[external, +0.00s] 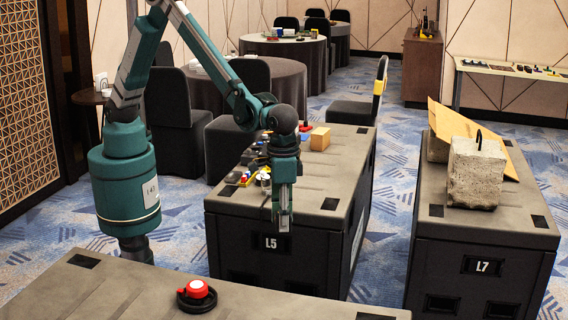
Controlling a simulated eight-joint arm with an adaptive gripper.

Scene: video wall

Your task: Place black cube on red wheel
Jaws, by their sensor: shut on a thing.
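My gripper (283,222) points straight down in front of the near face of the crate marked L5. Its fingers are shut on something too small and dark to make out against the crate. I cannot pick out a black cube for certain. A round red piece (197,288) with a pale spot on top sits on a black ring-shaped base (188,304) on the near grey crate top. It looks like the red wheel. My gripper is up and to the right of it in the picture, well apart from it.
The near crate top (110,295) is bare around the red piece. Crate L5 (325,190) carries several small items and a tan box (320,138). Crate L7 (435,235) at right bears a concrete block (474,175) and a leaning board (510,155).

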